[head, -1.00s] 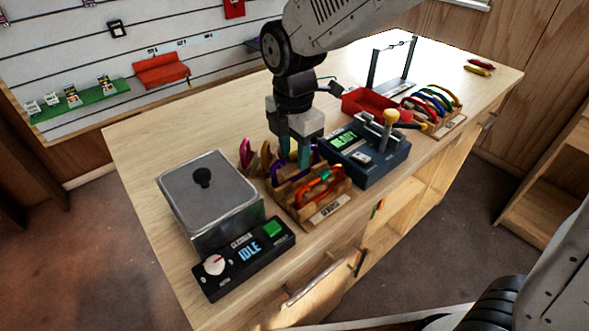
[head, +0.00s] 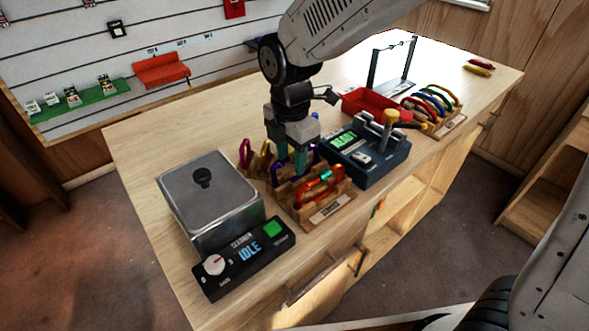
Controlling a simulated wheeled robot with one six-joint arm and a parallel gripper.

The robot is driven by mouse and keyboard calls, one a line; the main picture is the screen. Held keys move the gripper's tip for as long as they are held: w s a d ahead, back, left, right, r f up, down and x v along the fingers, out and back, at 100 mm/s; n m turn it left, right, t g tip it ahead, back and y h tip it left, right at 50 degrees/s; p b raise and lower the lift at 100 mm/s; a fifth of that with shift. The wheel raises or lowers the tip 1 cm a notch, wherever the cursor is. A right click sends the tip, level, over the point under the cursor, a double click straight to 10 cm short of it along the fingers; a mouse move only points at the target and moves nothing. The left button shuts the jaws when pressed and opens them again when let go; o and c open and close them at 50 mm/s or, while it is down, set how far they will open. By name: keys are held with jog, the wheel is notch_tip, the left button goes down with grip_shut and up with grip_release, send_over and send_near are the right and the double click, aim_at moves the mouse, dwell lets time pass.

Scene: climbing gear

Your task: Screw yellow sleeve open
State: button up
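My gripper (head: 291,174) points down into the wooden rack (head: 335,210) at the middle of the bench. Its two teal fingers stand a little apart among the carabiners. Their tips are partly hidden, and I cannot tell whether they touch or hold anything. A yellow-gold carabiner (head: 264,157) stands behind and left of the fingers. A purple carabiner (head: 275,170) is close beside them. An orange-red carabiner (head: 320,181) is in the front of the rack. I cannot make out a separate yellow sleeve.
A lidded metal cleaner tank (head: 212,205) with an IDLE panel (head: 245,257) is left. A tester (head: 370,158) showing READY, with a yellow-topped post (head: 390,118), stands close right. Beyond are a red tray (head: 372,104) and another carabiner rack (head: 440,122). The bench's back left is clear.

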jog(key=shift+w+a, duration=0.2)
jog(key=shift+w, duration=0.1)
jog(key=shift+r, duration=0.8)
jog(key=shift+s+d, duration=0.4)
jog(key=shift+s, duration=0.2)
notch_tip(320, 180, up, 10)
dwell(0.6)
dwell(0.3)
